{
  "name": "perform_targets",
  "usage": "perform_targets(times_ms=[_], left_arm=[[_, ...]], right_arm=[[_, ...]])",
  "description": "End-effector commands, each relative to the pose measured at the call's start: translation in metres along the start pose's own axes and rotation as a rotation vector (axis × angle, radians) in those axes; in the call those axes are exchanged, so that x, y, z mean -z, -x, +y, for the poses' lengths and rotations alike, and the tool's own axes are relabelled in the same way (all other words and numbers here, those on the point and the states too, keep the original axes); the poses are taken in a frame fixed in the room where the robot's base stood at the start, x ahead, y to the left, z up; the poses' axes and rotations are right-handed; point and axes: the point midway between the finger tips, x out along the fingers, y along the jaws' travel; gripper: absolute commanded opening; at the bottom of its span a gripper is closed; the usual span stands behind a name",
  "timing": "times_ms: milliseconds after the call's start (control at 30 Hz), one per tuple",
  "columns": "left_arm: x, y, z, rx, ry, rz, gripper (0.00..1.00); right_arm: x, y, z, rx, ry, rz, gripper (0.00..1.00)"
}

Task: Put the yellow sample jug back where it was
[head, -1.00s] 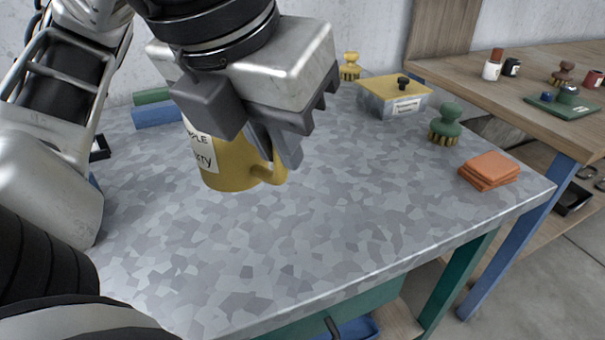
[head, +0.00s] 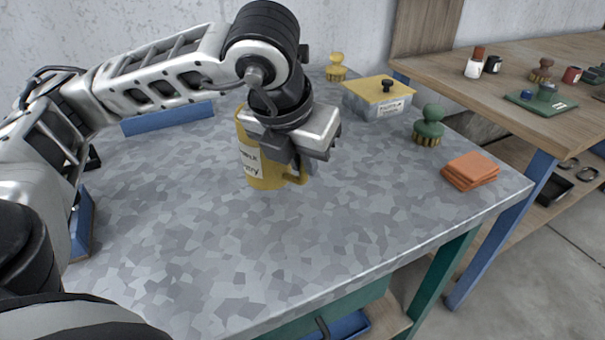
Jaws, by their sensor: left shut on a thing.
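The yellow sample jug (head: 263,176) stands upright at the middle of the grey mottled table, with a white label on its left face and its handle to the right. I cannot tell whether its base touches the table. My left gripper (head: 298,160) is at the jug's upper right side, shut on it near the handle. The gripper hides part of the jug's rim and the upper handle. My right gripper is not in view.
On the grey table (head: 190,255) are a yellow-lidded box (head: 378,100), a yellow brush (head: 336,68), a green brush (head: 429,127) and orange cloths (head: 469,171). A blue block (head: 168,118) lies at the back left. The table's front is clear.

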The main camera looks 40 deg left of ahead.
Motion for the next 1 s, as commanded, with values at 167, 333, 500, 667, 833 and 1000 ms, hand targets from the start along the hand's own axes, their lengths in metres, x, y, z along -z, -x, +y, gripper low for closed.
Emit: perform_targets(times_ms=[167, 333, 500, 667, 833, 1000], left_arm=[[0.008, -0.027, 0.002, -0.005, 0.001, 0.003, 0.00], [0.011, -0.034, 0.002, -0.002, 0.001, 0.000, 0.00], [0.011, -0.033, 0.002, -0.002, 0.001, 0.000, 0.00], [0.011, -0.035, 0.001, -0.002, 0.001, 0.000, 0.26], [0.011, -0.035, 0.001, -0.002, 0.001, 0.001, 0.34], [0.011, -0.033, 0.001, -0.002, 0.001, 0.001, 0.34]], right_arm=[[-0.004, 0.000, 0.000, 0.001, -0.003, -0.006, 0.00], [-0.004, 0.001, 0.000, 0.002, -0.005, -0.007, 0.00], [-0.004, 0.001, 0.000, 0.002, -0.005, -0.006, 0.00], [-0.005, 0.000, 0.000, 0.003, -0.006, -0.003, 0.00], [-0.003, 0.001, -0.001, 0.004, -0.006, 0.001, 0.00], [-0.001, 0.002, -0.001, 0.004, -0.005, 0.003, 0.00]])
